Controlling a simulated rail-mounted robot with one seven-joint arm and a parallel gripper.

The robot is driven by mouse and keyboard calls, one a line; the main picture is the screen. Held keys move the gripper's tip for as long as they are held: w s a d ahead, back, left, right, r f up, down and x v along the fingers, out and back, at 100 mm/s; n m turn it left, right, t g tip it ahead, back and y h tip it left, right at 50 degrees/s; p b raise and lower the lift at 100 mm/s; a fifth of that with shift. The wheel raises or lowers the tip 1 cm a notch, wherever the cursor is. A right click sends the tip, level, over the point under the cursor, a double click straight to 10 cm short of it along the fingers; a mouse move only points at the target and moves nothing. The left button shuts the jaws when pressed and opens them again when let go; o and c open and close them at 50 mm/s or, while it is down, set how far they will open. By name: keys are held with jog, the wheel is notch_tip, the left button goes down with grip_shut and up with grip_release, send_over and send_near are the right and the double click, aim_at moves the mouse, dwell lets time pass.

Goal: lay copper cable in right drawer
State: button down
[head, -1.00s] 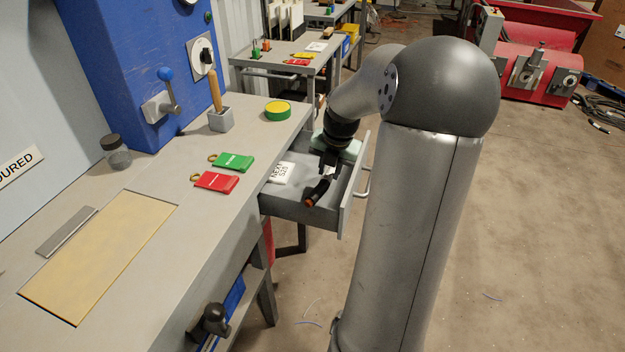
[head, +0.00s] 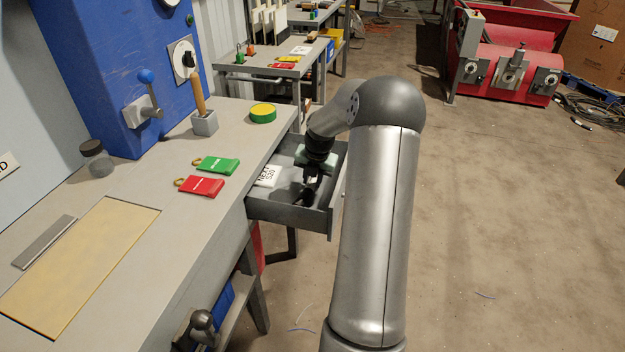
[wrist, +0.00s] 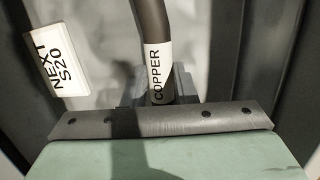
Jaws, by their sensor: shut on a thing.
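The copper cable is a dark, thick piece with a white COPPER label (wrist: 157,72) in the wrist view. My gripper (wrist: 158,97) is shut on it, just below the label. In the head view my gripper (head: 311,182) is down inside the open drawer (head: 285,214) at the right end of the bench. There the cable (head: 307,195) is a small dark shape under the gripper, partly hidden. I cannot tell whether it touches the drawer floor. A white card reading NEXT S20 (head: 267,176) lies in the drawer, left of the cable; it also shows in the wrist view (wrist: 57,60).
On the bench are a green tag (head: 216,165), a red tag (head: 202,186), a yellow-green tape roll (head: 263,112) and a tan mat (head: 80,265). The drawer walls stand close around my gripper. The floor to the right is mostly clear.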

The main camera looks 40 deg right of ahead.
aim_at(317, 193)
jog(key=c, duration=1.2)
grip_release()
jog(key=shift+o, duration=0.2)
jog(key=shift+r, duration=0.1)
jog(key=p+v, duration=0.2)
jog(key=v, duration=1)
jog(key=s+a+r+m+g, duration=0.1)
jog(key=s+a+m, duration=0.3)
jog(key=a, duration=0.6)
jog(key=s+a+r+m+g, duration=0.1)
jog(key=s+a+m, duration=0.2)
jog(key=a+m, duration=0.5)
jog(key=s+a+f+m, duration=0.2)
jog(key=s+a+m, duration=1)
jog(key=s+a, duration=0.3)
jog(key=s, duration=0.3)
jog(key=shift+a+f+m+g, duration=0.25)
jog(key=shift+f+m+g, duration=0.15)
